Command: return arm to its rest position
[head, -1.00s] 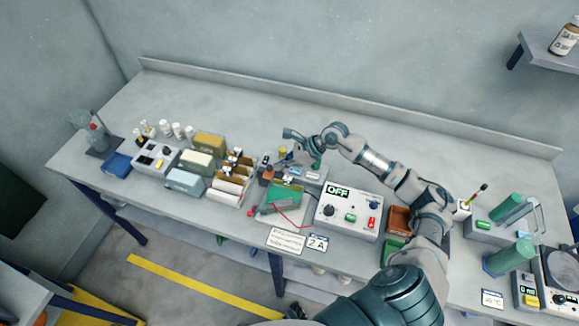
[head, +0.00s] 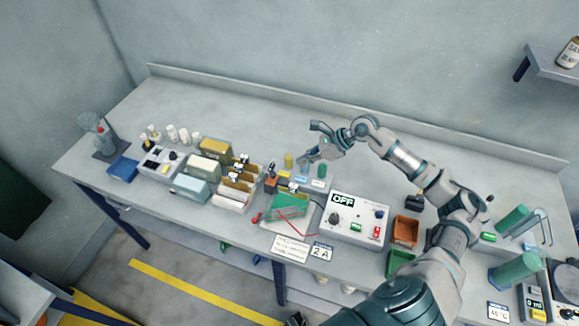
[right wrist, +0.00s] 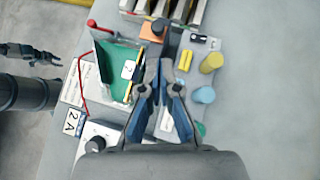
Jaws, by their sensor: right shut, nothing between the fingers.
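My right arm reaches over the bench from the lower right. Its gripper (head: 303,160) is above the back of the bench, behind the green plating tank, and appears clear of the things below. In the right wrist view the gripper (right wrist: 160,66) has its tips close together, with nothing between them. The green tank (head: 287,206) holds a plate marked 2 and has red leads; it also shows in the right wrist view (right wrist: 118,62). A dark hand that looks like my left gripper (right wrist: 30,52) shows at the left edge of the right wrist view; its jaws are unclear.
An orange bin (head: 405,230) and a green bin (head: 399,262) are close to the arm. Racks, boxes and white bottles (head: 178,134) fill the left side. The back strip of the bench is mostly clear.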

